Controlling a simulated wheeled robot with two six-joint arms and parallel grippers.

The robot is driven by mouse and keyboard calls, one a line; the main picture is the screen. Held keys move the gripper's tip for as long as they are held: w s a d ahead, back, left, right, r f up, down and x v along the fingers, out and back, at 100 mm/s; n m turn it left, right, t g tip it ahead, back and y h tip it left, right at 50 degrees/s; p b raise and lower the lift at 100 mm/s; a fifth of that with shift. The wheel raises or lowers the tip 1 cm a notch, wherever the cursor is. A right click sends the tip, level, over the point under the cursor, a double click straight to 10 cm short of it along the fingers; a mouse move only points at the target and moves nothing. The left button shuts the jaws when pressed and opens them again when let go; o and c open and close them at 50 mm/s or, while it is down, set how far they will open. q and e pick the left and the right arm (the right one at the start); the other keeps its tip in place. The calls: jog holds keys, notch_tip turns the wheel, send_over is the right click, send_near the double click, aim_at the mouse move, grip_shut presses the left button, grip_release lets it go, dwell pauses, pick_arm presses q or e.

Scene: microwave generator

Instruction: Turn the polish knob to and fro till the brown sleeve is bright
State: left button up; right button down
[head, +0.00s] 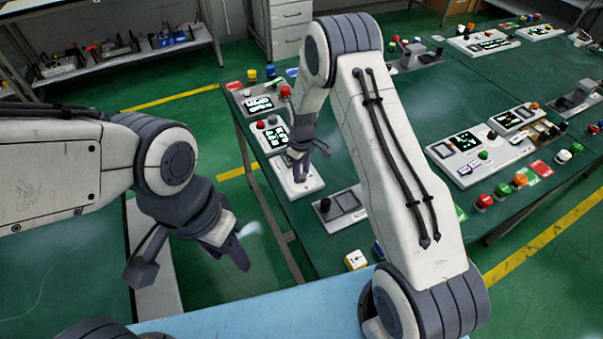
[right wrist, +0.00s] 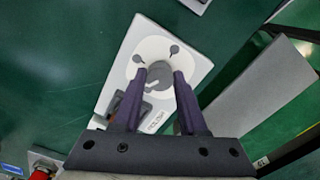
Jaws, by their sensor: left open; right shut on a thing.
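The polish unit is a white box (head: 308,184) at the left edge of the green table. In the right wrist view the box (right wrist: 194,78) has a pale round dial and a grey polish knob (right wrist: 158,74) with a light pointer mark. My right gripper (head: 299,172) is shut on the knob, its two purple fingers (right wrist: 165,76) on either side of it. A dark fixture with a brownish part (right wrist: 158,104) sits by the lettering, partly behind the fingers; I cannot tell how bright the sleeve is. My left gripper (head: 240,255) is open and empty, over the floor left of the table.
Other panels with screens (head: 262,104) and red buttons stand beyond the unit. Several coloured buttons (head: 502,190) and panels fill the right side.

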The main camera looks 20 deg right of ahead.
aim_at(302, 175)
jog(key=shift+n, duration=0.5)
jog(key=shift+d, duration=0.1)
jog(key=shift+c, duration=2.2)
grip_release()
jog(key=shift+r, duration=0.1)
notch_tip(302, 175, up, 10)
jog(key=b, duration=0.2)
jog(key=shift+r, duration=0.2)
